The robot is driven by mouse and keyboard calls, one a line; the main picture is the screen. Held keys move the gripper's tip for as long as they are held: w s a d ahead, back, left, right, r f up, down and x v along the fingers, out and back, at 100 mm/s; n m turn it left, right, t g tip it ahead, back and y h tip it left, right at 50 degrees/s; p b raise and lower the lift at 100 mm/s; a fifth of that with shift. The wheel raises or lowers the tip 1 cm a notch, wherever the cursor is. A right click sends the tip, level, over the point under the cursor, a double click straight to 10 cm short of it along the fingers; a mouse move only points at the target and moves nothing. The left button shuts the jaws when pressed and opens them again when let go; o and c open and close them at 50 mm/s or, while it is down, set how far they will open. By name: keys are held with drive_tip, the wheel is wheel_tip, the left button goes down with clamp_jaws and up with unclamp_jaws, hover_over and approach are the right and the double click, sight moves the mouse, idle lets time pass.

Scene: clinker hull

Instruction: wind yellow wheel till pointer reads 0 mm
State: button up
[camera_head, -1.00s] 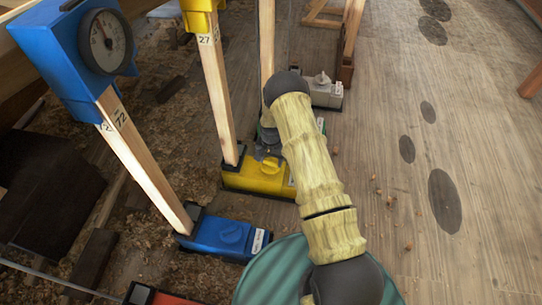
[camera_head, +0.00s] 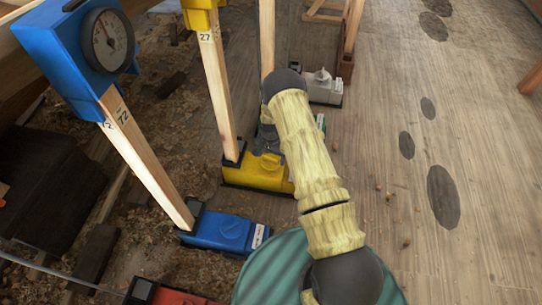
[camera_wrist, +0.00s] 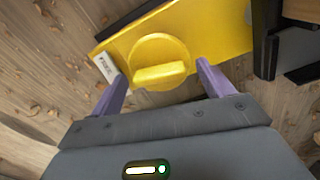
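The yellow wheel (camera_wrist: 160,65) is a round disc with a raised grip bar on the yellow base box, seen in the wrist view. The yellow box (camera_head: 262,174) also shows in the head view, left of my arm. My gripper (camera_wrist: 158,78) is open, with its two purple fingers apart on either side of the wheel's near part. I cannot tell whether they touch it. A wooden post (camera_head: 217,90) marked 27 rises from the yellow box to a yellow head (camera_head: 199,16), cut off at the top. No pointer on the yellow unit is in view.
A blue unit stands to the left, with a dial (camera_head: 107,40), a post marked 72 and a blue base box (camera_head: 222,232). A red box (camera_head: 170,297) is at the bottom. A grey box (camera_head: 324,88) stands behind. Open plank floor lies right.

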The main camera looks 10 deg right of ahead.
drive_tip(key=shift+r, duration=0.1)
wheel_tip(320, 180, up, 17)
drive_tip(key=p, duration=0.7)
drive_tip(key=shift+r+p, duration=0.15)
drive_tip(key=shift+p, duration=0.15)
wheel_tip(320, 180, up, 8)
drive_tip(key=n+p, duration=0.1)
hover_over(271, 157)
drive_tip(key=s, duration=0.2)
drive_tip(key=s+r+n+t+p, duration=0.1)
drive_tip(key=s+r, duration=0.2)
drive_tip(key=r, duration=0.2)
drive_tip(key=s+r+n, duration=0.1)
drive_tip(key=s+r, duration=0.2)
drive_tip(key=r, duration=0.3)
drive_tip(key=s+r+n+t+p, duration=0.1)
drive_tip(key=s+r+n, duration=0.1)
drive_tip(key=s+r, duration=0.55)
drive_tip(key=s+r+n+t+p, duration=0.1)
drive_tip(key=s+r+n+p, duration=0.3)
drive_tip(key=s, duration=0.7)
wheel_tip(271, 157, up, 38)
drive_tip(key=m+p, duration=0.1)
drive_tip(key=p, duration=3.4)
drive_tip(key=shift+w+d+r+p, duration=0.25)
drive_tip(key=shift+w+p, duration=0.1)
drive_tip(key=shift+w, duration=0.05)
